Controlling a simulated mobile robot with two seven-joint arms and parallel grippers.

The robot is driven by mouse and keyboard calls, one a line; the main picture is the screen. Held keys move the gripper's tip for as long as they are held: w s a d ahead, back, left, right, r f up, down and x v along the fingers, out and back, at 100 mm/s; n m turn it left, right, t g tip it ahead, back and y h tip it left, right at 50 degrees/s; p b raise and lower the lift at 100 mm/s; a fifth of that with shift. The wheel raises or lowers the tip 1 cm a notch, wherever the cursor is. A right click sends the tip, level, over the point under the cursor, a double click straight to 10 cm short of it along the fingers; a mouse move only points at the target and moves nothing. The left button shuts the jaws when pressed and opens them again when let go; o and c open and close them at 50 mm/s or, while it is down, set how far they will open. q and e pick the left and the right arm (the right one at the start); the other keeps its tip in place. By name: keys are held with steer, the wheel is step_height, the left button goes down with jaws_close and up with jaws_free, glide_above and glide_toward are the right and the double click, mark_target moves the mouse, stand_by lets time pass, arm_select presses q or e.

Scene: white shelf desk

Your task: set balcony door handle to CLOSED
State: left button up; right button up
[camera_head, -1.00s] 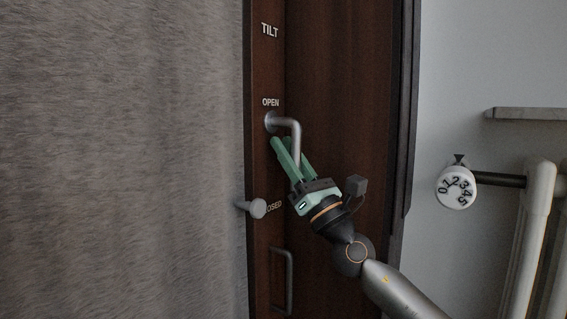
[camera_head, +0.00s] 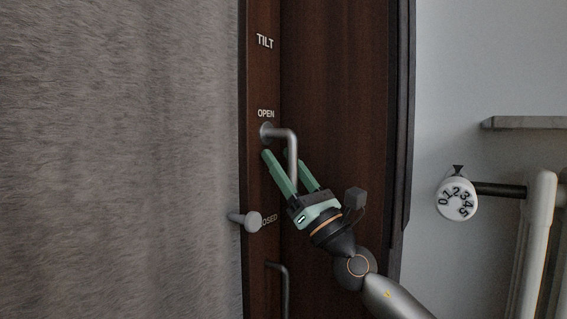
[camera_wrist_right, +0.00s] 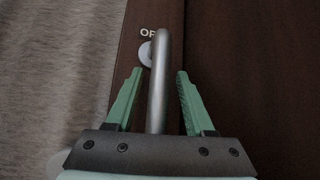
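The balcony door handle (camera_head: 292,158) is a silver bent lever on the dark brown door frame. Its pivot sits just below the OPEN label (camera_head: 266,113), and its grip hangs downward. The TILT label (camera_head: 265,41) is above, and the CLOSED label (camera_head: 269,219) is below, partly hidden by a grey knob. My right gripper (camera_head: 278,154), with green fingers, is open around the grip, pointing up from below. In the right wrist view, the handle (camera_wrist_right: 158,95) runs between the fingers (camera_wrist_right: 155,75) with gaps on both sides. My left gripper is not in view.
The grey knob (camera_head: 252,221) sticks out left of the gripper. A grey curtain (camera_head: 120,160) fills the left. A radiator valve dial (camera_head: 456,198) and white radiator (camera_head: 537,245) stand at right.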

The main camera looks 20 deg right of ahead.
steer(key=b+v, duration=0.3)
steer(key=v, duration=0.9)
steer(key=shift+f, duration=0.25)
steer(key=shift+s+d, duration=0.1)
